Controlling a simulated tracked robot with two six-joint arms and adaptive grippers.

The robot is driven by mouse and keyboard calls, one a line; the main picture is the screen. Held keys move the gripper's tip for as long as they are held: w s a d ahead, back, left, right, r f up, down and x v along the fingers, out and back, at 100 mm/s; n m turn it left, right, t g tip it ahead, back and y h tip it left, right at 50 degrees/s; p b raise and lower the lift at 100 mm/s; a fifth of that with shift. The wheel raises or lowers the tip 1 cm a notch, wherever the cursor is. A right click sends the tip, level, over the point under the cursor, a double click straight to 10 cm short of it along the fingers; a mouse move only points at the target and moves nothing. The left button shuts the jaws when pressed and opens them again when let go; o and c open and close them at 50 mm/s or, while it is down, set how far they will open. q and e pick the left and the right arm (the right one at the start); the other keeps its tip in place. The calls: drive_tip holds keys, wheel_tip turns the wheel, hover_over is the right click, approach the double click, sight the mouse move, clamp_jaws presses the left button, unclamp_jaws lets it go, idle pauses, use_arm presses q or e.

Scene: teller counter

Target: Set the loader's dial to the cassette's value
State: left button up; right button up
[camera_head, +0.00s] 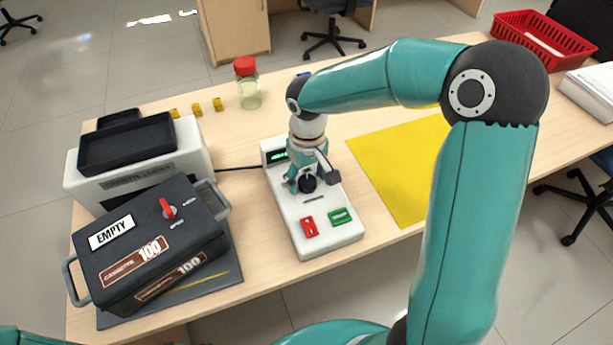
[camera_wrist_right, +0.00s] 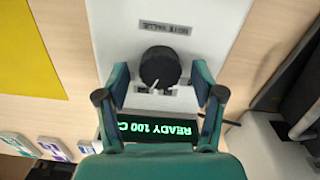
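The dark cassette (camera_head: 150,240) lies at the left, with an "EMPTY" plate, "CASSETTE 100" labels and a red lever (camera_head: 167,208). The white control panel (camera_head: 335,235) stands at mid-table with a lit display (camera_head: 279,156). Its black round dial (camera_wrist_right: 160,67) sits by a "NOTE VALUE" label; the dial's white pointer line is angled toward the display (camera_wrist_right: 155,127), which reads "READY 100" and is partly covered. My right gripper (camera_wrist_right: 161,85) is open, pointing down over the panel, with fingers on both sides of the dial and visible gaps. My left gripper is out of view.
The panel has a red button (camera_head: 309,227) and a green button (camera_head: 341,217). The white loader box (camera_head: 85,182) with black trays stands behind the cassette. A yellow mat (camera_head: 395,165) lies right of the panel. A red-lidded jar (camera_head: 247,90) stands behind.

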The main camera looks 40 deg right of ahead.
sight(307, 180)
wheel_tip(307, 180, up, 12)
idle(0.7)
drive_tip(key=shift+f, duration=0.1)
idle(0.4)
